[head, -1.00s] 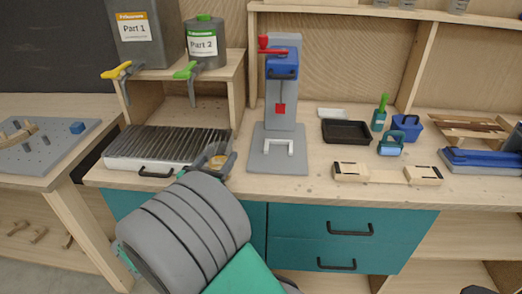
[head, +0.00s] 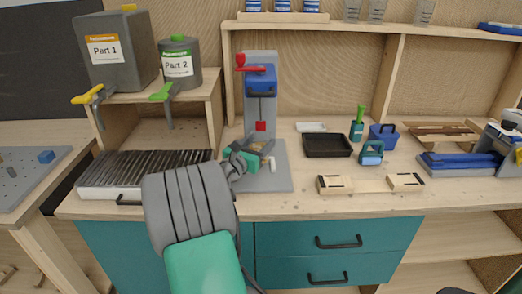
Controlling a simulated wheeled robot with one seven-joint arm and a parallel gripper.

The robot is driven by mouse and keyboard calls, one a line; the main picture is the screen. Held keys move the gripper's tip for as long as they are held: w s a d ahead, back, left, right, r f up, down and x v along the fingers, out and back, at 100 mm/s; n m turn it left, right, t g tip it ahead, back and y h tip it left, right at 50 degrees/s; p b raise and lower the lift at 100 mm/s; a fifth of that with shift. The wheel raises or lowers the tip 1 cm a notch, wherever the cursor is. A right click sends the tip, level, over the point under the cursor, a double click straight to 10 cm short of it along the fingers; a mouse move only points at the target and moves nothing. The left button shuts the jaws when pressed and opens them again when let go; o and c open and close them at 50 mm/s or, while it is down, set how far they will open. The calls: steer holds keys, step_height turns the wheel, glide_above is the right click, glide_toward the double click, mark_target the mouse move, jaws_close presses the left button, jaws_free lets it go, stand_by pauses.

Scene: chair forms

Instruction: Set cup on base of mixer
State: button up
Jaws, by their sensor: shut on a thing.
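The mixer (head: 260,78) is a grey upright stand with a blue head, a red lever and a red stirrer hanging down. Its flat grey base (head: 274,182) lies on the bench, with a white bracket (head: 271,164) on it. My gripper (head: 250,158) is at the left part of the base, just below the stirrer. It is shut on the cup (head: 258,146), of which only a small brownish part shows between the teal fingers. The rest of the cup is hidden by the gripper. I cannot tell whether the cup touches the base.
A ribbed grey rack (head: 120,172) lies left of the mixer, below the Part 1 (head: 112,65) and Part 2 (head: 178,75) dispensers. A black tray (head: 327,145) and a wooden form (head: 370,184) lie to the right. Bare bench shows between them.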

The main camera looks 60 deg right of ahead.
steer(key=shift+d+f+b, duration=0.2)
steer(key=shift+d+f, duration=0.05)
steer(key=shift+f, duration=0.6)
steer(key=shift+d+f+b, duration=0.15)
steer(key=shift+d+f, duration=0.1)
steer(key=shift+f, duration=0.55)
steer(key=shift+s, duration=0.1)
steer(key=shift+f, duration=0.2)
steer(key=o, duration=1)
steer(key=shift+c, duration=0.2)
steer(key=shift+r, duration=0.2)
steer(key=a, duration=1.2)
steer(key=shift+w, duration=0.3)
